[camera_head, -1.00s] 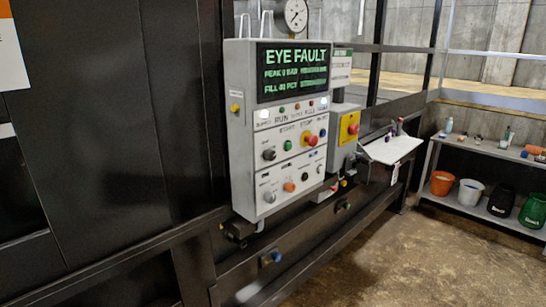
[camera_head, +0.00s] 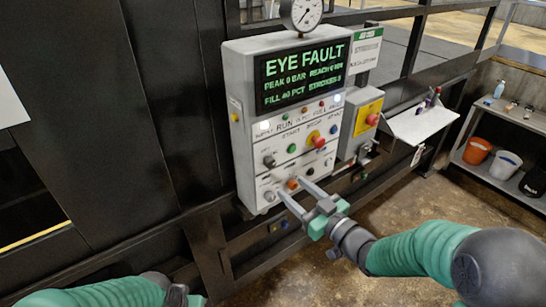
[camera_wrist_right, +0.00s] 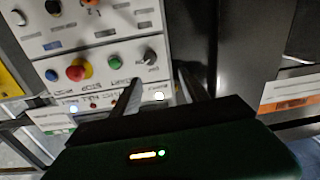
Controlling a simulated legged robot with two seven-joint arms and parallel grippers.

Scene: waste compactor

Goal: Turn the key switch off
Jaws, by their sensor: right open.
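The grey control panel (camera_head: 232,140) faces me, its screen (camera_head: 300,75) reading EYE FAULT. A dark rotary knob (camera_head: 269,161) sits at the left of its upper control row; it shows in the right wrist view (camera_wrist_right: 150,57). A silver knob (camera_head: 269,195) sits at the left of the lower row. I cannot tell for sure which control is the key switch. My right gripper (camera_head: 292,187) is open and empty, its fingers pointing at the panel's lower part and partly covering the lower row. In its wrist view the fingers (camera_wrist_right: 160,75) are apart near the dark knob. My left arm shows at bottom left; its fingers are hidden.
A red emergency stop on yellow (camera_head: 317,139) and a green button (camera_head: 291,148) are close to the dark knob. A grey box with a red button (camera_head: 372,119) stands to the right. Below the panel runs a dark rail. A shelf with buckets (camera_head: 477,151) is far right.

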